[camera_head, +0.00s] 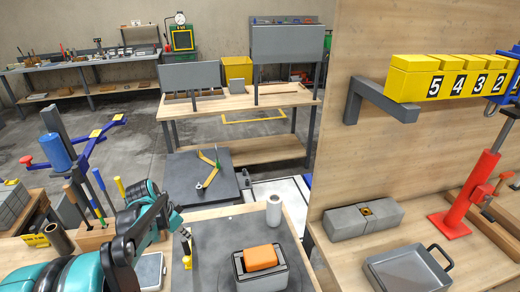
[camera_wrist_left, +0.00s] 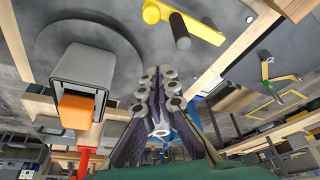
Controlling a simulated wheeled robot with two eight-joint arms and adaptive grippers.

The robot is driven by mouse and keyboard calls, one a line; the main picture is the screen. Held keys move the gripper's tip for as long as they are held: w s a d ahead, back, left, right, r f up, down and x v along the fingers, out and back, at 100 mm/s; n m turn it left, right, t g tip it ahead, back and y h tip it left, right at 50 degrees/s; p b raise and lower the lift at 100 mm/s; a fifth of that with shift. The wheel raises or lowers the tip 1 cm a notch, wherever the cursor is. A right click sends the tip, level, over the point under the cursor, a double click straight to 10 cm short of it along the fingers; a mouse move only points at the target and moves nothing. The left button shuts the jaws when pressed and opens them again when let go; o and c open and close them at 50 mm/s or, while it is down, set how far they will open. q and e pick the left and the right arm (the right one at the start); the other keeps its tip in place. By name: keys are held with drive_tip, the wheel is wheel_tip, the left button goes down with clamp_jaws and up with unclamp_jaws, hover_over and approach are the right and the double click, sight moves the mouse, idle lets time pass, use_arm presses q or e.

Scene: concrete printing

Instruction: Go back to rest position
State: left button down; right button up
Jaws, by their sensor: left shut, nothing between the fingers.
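My left arm, teal and black, reaches in from the lower left of the head view. My left gripper (camera_head: 176,219) is at its end, over the left edge of the dark work surface (camera_head: 212,262). In the left wrist view the gripper's dark jointed fingers (camera_wrist_left: 159,75) are together, with nothing held between them. The grey box with the orange block (camera_head: 261,258) stands to the right of the gripper, apart from it. My right gripper is not in view.
A white roll (camera_head: 274,211) is at the back of the surface. Tools with coloured handles (camera_head: 96,193) stand at left. A wooden panel (camera_head: 362,150) with shelf, grey tray (camera_head: 408,272) and red stand (camera_head: 470,200) are at right.

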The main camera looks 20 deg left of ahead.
use_arm(q)
drive_tip(key=s+d+n+t+b, duration=0.1)
drive_tip(key=s+d+b, duration=0.1)
drive_tip(key=d, duration=0.5)
drive_tip(key=s+d+f+n+t+y+b, duration=0.1)
drive_tip(key=s+d, duration=0.3)
drive_tip(key=d, duration=0.4)
drive_tip(key=s+d+f+n+t+b, duration=0.1)
drive_tip(key=s+d+b, duration=0.3)
drive_tip(key=d, duration=0.4)
drive_tip(key=shift+n, duration=0.6)
drive_tip(key=shift+d+f, duration=0.1)
